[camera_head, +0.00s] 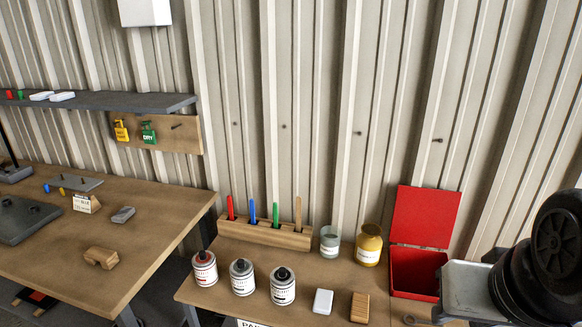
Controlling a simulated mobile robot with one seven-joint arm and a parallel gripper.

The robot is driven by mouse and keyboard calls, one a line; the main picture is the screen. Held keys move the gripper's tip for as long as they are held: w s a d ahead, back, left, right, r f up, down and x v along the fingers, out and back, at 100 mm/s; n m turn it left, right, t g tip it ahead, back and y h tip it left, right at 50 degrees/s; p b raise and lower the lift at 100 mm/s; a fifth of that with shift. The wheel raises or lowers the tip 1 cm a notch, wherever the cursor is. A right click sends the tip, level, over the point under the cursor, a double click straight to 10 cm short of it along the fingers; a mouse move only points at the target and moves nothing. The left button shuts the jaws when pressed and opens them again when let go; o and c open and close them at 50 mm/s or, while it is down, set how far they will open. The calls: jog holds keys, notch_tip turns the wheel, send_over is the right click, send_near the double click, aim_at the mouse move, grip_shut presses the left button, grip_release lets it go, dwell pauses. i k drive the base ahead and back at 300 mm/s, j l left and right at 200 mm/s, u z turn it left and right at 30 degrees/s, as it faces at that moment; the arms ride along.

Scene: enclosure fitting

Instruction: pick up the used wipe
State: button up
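I cannot single out the used wipe with certainty. A white rounded pad (322,301) lies flat on the same bench, left of a tan ribbed block (360,307). My gripper's fingers are not in the picture. A dark, bulky part at the right edge seems to belong to my arm, and it covers the bench's right end.
The red box (415,272) stands with its lid up. A wooden rack (265,234) of coloured handles, several labelled tins (242,277), a glass jar (330,241) and a yellow jar (369,245) crowd the right bench (215,262). The left table (150,210) has free room.

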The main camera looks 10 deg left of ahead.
aim_at(124, 215)
jog(key=j, duration=1.8)
jog(key=i+j, duration=0.1)
jog(key=j, duration=1.75)
jog(key=i+j, duration=0.1)
jog(key=j, duration=1.7)
